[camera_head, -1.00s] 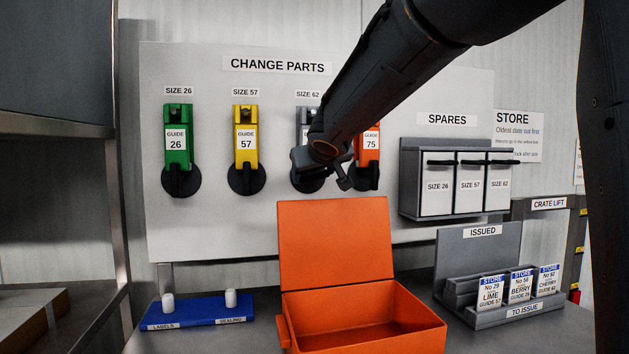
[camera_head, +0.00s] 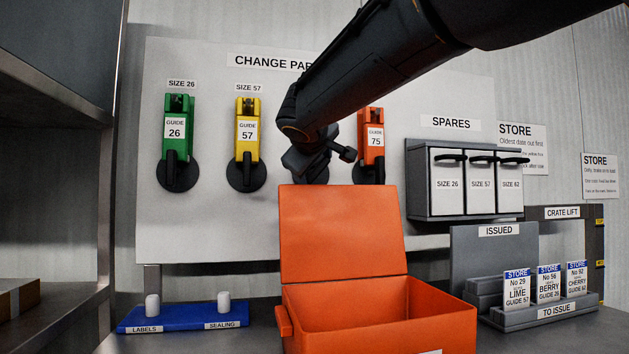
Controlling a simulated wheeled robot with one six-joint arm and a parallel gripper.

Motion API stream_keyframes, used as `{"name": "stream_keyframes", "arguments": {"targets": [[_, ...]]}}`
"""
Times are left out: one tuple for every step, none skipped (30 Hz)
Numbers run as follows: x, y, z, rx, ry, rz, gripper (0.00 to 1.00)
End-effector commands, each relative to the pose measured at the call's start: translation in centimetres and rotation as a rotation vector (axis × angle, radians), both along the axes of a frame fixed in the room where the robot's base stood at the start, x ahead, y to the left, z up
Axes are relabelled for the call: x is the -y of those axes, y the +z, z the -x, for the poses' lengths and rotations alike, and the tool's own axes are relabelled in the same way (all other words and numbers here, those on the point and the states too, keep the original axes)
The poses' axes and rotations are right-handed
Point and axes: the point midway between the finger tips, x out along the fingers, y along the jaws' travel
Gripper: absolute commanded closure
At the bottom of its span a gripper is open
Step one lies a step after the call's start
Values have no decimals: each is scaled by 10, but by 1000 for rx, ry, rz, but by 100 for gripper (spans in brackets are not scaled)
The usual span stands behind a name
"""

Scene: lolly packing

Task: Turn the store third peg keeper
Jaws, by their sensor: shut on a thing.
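The change parts board (camera_head: 220,225) carries a row of pegs with upright guides: a green guide 26 (camera_head: 174,145), a yellow guide 57 (camera_head: 247,150) and an orange guide 75 (camera_head: 372,122).
An open orange box (camera_head: 378,318) stands on the bench below my gripper. The spares rack (camera_head: 466,215) and the issued card holder (camera_head: 552,314) are to the right. A blue tray (camera_head: 187,317) is at the left. A metal shelf (camera_head: 62,134) bounds the far left.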

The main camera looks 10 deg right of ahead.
Motion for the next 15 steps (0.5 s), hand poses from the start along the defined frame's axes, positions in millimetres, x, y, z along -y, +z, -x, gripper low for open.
{"name": "stream_keyframes", "arguments": {"targets": [[-1,-3,-1,1,2,13,57],[-1,-3,-1,0,2,21,57],[-1,-2,-1,0,1,31,57],[-1,-2,0,0,1,36,57],[-1,-2,0,0,1,41,57],[-1,-2,0,0,2,47,57],[-1,-2,0,0,2,50,57],[-1,-2,0,0,1,54,57],[-1,-1,0,0,1,57,57],[-1,-1,0,0,2,58,57],[-1,-1,0,-1,2,59,57],[-1,-1,0,0,1,60,57],[-1,-1,0,0,1,60,57],[-1,-1,0,-1,2,61,57],[-1,-1,0,-1,2,61,57]]}}
